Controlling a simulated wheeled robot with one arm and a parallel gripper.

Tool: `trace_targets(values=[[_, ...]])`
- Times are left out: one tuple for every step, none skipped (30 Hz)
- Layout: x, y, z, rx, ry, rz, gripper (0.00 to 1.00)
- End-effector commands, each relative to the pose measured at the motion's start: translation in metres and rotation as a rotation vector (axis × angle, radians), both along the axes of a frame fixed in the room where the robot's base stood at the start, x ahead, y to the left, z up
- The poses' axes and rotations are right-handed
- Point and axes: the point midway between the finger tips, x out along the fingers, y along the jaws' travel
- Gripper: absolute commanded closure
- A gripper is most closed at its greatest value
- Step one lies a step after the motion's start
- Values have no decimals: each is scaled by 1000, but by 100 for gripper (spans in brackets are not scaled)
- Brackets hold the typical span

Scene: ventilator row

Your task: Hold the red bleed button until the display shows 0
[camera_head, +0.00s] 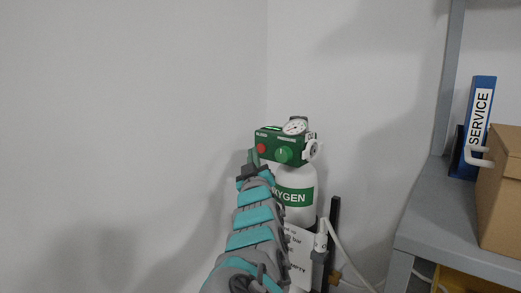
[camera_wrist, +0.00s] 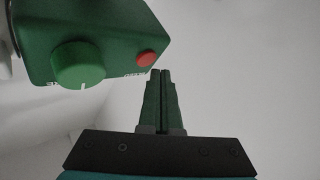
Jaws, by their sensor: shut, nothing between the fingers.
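The red bleed button (camera_head: 262,148) is on the left of the front of a green regulator box (camera_head: 270,138) on top of a white oxygen cylinder (camera_head: 296,181). In the wrist view the red button (camera_wrist: 146,58) is near the box's edge, beside a green knob (camera_wrist: 79,65). A round gauge (camera_head: 294,126) sits on the box; its reading is too small to tell. No digital display is readable. My gripper (camera_head: 253,156) is shut and empty. In the wrist view its fingertips (camera_wrist: 161,72) are just beside the button, and a gap shows between them in the picture.
A grey shelf (camera_head: 447,215) at the right holds a blue SERVICE binder (camera_head: 482,108) and a cardboard box (camera_head: 504,200). A white hose (camera_head: 345,252) and a dark post (camera_head: 334,225) stand right of the cylinder. A printed sign (camera_head: 300,248) is partly hidden by my arm. Blank wall lies to the left.

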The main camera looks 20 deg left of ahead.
Motion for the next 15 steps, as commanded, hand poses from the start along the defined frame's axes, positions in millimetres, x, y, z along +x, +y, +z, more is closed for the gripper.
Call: trace_targets(values=[[0,0,0,0,0,0,100],[0,0,0,0,0,0,100],[0,0,0,0,0,0,100],[0,0,0,0,0,0,100],[0,0,0,0,0,0,100],[1,0,0,0,0,0,100],[1,-1,0,0,0,0,100],[2,-1,0,0,1,0,100],[3,-1,0,0,1,0,100],[4,-2,-1,0,1,0,100],[5,-2,-1,0,1,0,100],[7,-3,0,0,1,0,100],[7,-3,-1,0,1,0,100],[8,-4,0,0,1,0,100],[8,-4,0,-1,1,-1,100]])
